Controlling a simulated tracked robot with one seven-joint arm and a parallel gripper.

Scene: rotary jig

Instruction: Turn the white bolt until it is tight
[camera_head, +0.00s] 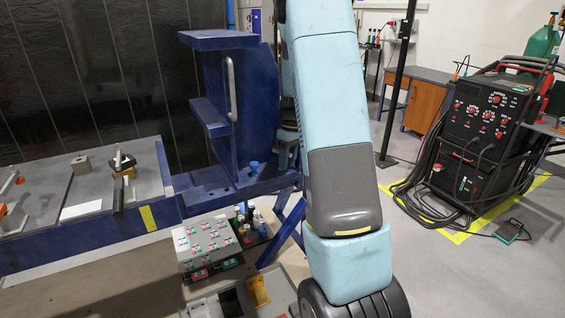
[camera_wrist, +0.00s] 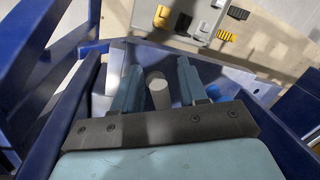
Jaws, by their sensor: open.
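A pale grey-white round bolt (camera_wrist: 158,92) shows in the wrist view, between the two blue fingers of my gripper (camera_wrist: 158,68). The fingers stand apart on either side of it, with a gap visible on both sides; contact cannot be seen. Its lower end is hidden behind the dark bar of my gripper. In the head view my gripper (camera_head: 287,155) is at the right side of the dark blue jig frame (camera_head: 215,118), partly hidden by my arm. The white bolt cannot be made out there.
A blue knob-like part (camera_head: 254,168) stands on the jig's lower ledge. A workbench (camera_head: 60,232) is at left, a black welding machine (camera_head: 482,125) at right. Floor between is mostly clear.

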